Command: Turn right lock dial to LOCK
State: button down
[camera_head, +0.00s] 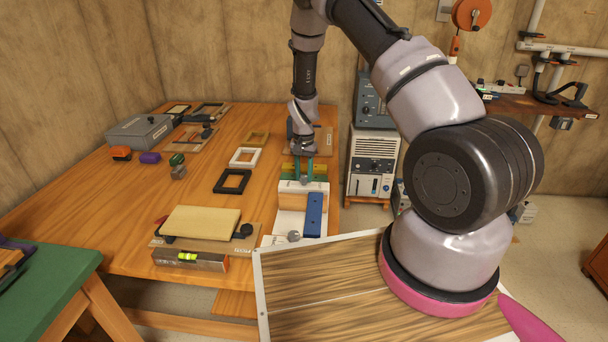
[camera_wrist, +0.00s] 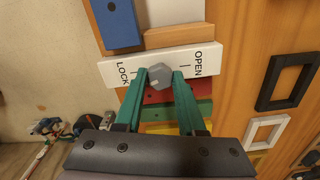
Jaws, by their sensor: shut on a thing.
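A grey faceted lock dial (camera_wrist: 160,76) sits on a white plate (camera_wrist: 205,60) marked LOCK on the left and OPEN on the right in the wrist view. My gripper (camera_wrist: 158,80) has its two green fingers shut on the dial, one on each side. Which way the dial points is hard to tell. In the head view my gripper (camera_head: 303,168) reaches down to the far part of the fixture, and the dial is hidden there. A second grey round knob (camera_head: 293,236) shows at the fixture's near end.
A blue block (camera_head: 314,214) and a wooden block lie beside the plate. Red, green and yellow pieces sit under my fingers in the wrist view. Black (camera_head: 232,181) and white (camera_head: 245,157) frames lie to the left on the wooden table (camera_head: 120,225).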

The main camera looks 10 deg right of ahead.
aim_at(304, 177)
jog(key=shift+m, duration=1.6)
jog(key=c, duration=0.5)
grip_release()
jog(key=shift+r, duration=0.1)
notch_tip(304, 177, up, 11)
jog(key=shift+f, duration=0.2)
jog(key=shift+r, duration=0.1)
